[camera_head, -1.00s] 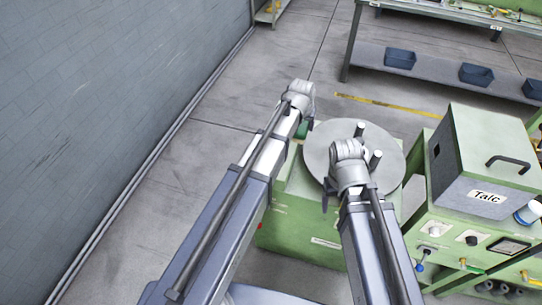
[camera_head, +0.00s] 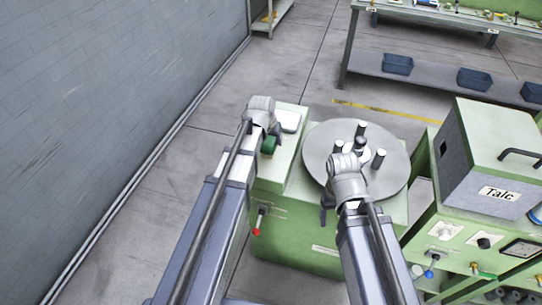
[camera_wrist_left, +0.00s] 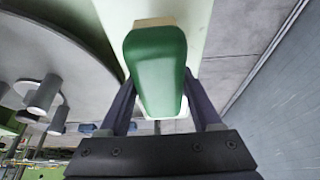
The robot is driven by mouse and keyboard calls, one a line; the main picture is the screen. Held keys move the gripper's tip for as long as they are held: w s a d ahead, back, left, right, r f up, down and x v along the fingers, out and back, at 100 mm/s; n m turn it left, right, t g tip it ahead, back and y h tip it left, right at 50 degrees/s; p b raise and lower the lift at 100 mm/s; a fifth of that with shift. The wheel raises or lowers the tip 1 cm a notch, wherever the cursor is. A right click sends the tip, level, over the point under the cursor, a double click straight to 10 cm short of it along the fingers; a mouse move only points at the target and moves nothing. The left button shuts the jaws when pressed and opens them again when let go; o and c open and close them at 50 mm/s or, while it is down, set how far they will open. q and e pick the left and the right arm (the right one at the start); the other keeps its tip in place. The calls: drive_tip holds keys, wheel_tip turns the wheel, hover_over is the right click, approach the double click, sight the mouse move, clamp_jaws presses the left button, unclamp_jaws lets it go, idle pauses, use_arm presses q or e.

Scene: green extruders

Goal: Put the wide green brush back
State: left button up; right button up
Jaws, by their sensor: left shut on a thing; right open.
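The wide green brush (camera_wrist_left: 158,70) fills the middle of the left wrist view, its rounded green back facing the camera and a pale tan edge showing at its far end. My left gripper (camera_wrist_left: 160,108) is shut on it, with one dark finger on each side. In the head view the brush (camera_head: 269,146) is a small green patch under my left gripper (camera_head: 272,140), over the left part of the green machine (camera_head: 290,240). My right gripper (camera_head: 328,198) is open, over the front edge of the machine's round grey plate (camera_head: 395,175).
A white pad (camera_head: 290,121) lies on the machine's top left, close to the left gripper. Dark and light posts (camera_head: 378,158) stand up from the round plate. A grey-green Talc box (camera_head: 480,165) stands right. Open floor and a wall lie left.

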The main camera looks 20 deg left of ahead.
use_arm(q)
drive_tip(key=shift+f+b, duration=2.1)
drive_tip(key=shift+f, duration=0.45)
drive_tip(key=shift+r, duration=0.1)
drive_tip(key=o, duration=0.7)
drive_tip(key=shift+f, duration=0.2)
drive_tip(key=o, duration=0.5)
drive_tip(key=shift+r, duration=0.15)
